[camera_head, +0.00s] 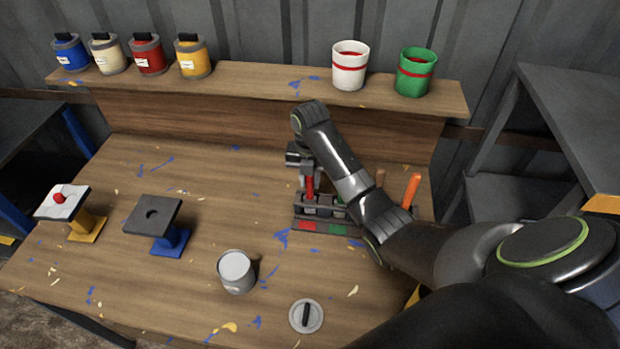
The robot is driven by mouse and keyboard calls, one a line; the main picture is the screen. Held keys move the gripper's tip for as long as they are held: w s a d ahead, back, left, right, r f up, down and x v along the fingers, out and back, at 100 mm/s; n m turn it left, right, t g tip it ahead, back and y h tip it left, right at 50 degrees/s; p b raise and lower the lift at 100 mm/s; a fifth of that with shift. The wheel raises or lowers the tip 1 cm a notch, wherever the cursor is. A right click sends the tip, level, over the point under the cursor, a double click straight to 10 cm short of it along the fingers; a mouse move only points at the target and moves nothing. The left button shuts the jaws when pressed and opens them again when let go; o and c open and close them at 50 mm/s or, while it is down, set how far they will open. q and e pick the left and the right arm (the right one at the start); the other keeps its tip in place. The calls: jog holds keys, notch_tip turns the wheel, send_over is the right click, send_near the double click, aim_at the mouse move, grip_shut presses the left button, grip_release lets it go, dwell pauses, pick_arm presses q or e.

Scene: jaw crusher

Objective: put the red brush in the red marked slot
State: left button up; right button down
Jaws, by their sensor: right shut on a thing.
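The red brush (310,186) stands upright under my right gripper (306,169), which is shut on the upper part of its handle. The brush is at the left end of the dark brush rack (298,211), directly behind the red mark (308,227) on the rack's front. Its lower end shows among the rack's bars; I cannot tell how deep it sits in the red marked slot. A green mark (338,230) is to the right of the red one. My right forearm hides the middle of the rack. My left gripper is not in view.
A grey can (236,271) and a round lid (306,316) are in front. Two small stands are at left. Paint pots line the shelf (265,80). The table's middle is clear.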

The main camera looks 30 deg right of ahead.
jog(key=shift+f, duration=0.2)
jog(key=c, duration=1.3)
grip_release()
jog(key=shift+o, duration=0.2)
jog(key=shift+r, duration=0.1)
jog(key=shift+r, duration=0.6)
notch_tip(320, 180, up, 3)
jog(key=shift+f+p, duration=0.1)
jog(key=shift+p, duration=0.35)
notch_tip(320, 180, up, 8)
jog(key=p, duration=0.8)
